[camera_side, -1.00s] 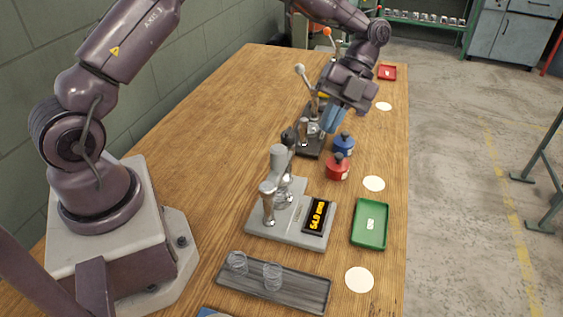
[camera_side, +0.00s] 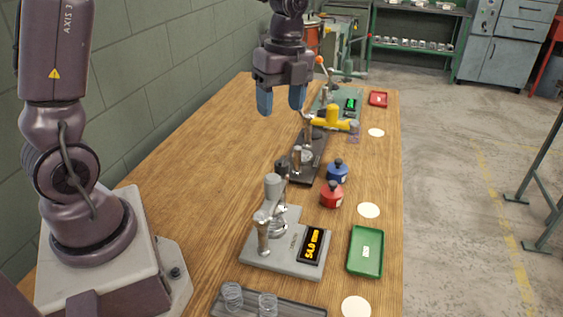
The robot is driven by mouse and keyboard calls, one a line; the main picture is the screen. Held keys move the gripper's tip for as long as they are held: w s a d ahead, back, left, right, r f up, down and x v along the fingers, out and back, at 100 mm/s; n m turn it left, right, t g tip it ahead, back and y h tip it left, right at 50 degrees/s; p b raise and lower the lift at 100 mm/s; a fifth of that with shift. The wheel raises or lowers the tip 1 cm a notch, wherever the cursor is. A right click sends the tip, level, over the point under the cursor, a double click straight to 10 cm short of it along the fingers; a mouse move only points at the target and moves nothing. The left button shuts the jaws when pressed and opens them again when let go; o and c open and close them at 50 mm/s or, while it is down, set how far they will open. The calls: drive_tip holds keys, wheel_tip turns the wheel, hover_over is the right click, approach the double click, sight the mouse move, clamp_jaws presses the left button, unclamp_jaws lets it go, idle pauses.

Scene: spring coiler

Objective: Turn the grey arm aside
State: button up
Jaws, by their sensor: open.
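My gripper (camera_side: 281,104) is open and empty, its two blue fingers pointing down above the table's far half. The dark stand (camera_side: 302,170) lies below and slightly right of it, with upright grey metal parts (camera_side: 297,158) on it. A slim grey lever (camera_side: 306,119) rises from near the stand's far end, and its upper part is hidden behind my right finger. I cannot tell whether finger and lever touch. A grey station (camera_side: 284,262) nearer the camera has a grey upright (camera_side: 272,190) and a second post. Which part is the grey arm is unclear.
Blue (camera_side: 337,174) and red (camera_side: 331,196) knobbed pots stand right of the dark stand. A green tray (camera_side: 365,250) and spring tray (camera_side: 290,309) lie nearer. A yellow part (camera_side: 332,119) and green station (camera_side: 338,98) stand behind. The table's left is clear.

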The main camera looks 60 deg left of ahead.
sight(282, 159)
drive_tip(key=shift+n+t, duration=0.5)
drive_tip(key=shift+n, duration=0.3)
drive_tip(key=f, duration=1.4)
drive_tip(key=shift+w+a+f, duration=0.1)
drive_tip(key=shift+w+a, duration=0.1)
drive_tip(key=shift+w, duration=0.05)
clamp_jaws()
